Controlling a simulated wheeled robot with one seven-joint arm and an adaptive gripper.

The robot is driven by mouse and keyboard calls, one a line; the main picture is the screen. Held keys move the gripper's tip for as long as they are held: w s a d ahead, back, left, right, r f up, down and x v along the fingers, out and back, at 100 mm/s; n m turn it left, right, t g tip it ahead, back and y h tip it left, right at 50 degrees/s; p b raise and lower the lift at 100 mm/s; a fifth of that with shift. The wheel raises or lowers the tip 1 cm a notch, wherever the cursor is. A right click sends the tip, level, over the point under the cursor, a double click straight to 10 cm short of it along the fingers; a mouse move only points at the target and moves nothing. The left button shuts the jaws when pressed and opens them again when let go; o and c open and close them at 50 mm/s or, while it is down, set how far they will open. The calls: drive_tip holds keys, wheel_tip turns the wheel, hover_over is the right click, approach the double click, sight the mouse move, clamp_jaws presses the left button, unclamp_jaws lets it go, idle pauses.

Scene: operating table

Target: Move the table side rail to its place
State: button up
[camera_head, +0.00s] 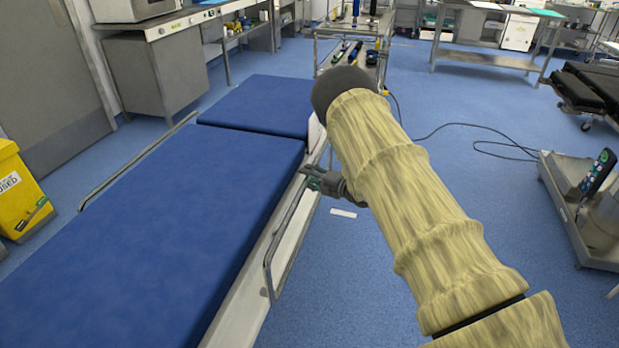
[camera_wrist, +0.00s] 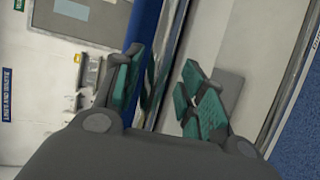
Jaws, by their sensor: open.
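The operating table (camera_head: 158,200) has a blue padded top in two sections and runs from lower left to upper middle in the head view. A thin metal side rail (camera_head: 284,224) stands along its right edge, with its near end bent down. My gripper (camera_head: 312,178) is at the far end of this rail, beside the table's right edge. In the wrist view the gripper's teal-padded fingers (camera_wrist: 163,80) are apart. A shiny metal bar (camera_wrist: 172,45) shows in the gap between them. I cannot tell whether a finger touches it.
A second rail (camera_head: 128,165) runs along the table's left edge. A yellow bin (camera_head: 22,195) stands at the left. A metal trolley (camera_head: 350,52) stands beyond the table. A wheeled base (camera_head: 585,215) and a cable lie at the right. Blue floor nearby is mostly clear.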

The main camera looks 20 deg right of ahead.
drive_tip(key=v, duration=1.1)
drive_tip(key=shift+s+d, duration=0.2)
drive_tip(key=shift+s, duration=0.15)
drive_tip(key=s+a+f+m+g+h+p, duration=0.1)
drive_tip(key=s+f+m+g+h+p, duration=0.1)
drive_tip(key=s+f+m, duration=0.45)
drive_tip(key=s+a+f+m+g+h+p, duration=0.1)
drive_tip(key=s+f+m+h+p, duration=0.2)
drive_tip(key=s, duration=0.6)
drive_tip(key=s+a+f+m+g+h+p, duration=0.1)
drive_tip(key=s+f+m+g+h, duration=0.1)
drive_tip(key=s+f+m, duration=0.35)
drive_tip(key=s+a+r+m+g+p, duration=0.1)
drive_tip(key=s+a+m+g, duration=0.1)
drive_tip(key=s, duration=0.9)
drive_tip(key=s+a+r+m+g+h+p, duration=0.1)
drive_tip(key=s+m, duration=0.4)
drive_tip(key=s, duration=0.6)
drive_tip(key=s+a+r+m+g+p, duration=0.1)
drive_tip(key=s+a+m+g+p, duration=0.2)
drive_tip(key=s, duration=0.8)
drive_tip(key=shift+a+r+m+g+h, duration=0.3)
drive_tip(key=shift+a+r+m+g, duration=0.1)
drive_tip(key=shift+a+g, duration=0.7)
drive_tip(key=shift+s, duration=0.1)
drive_tip(key=shift+c, duration=0.6)
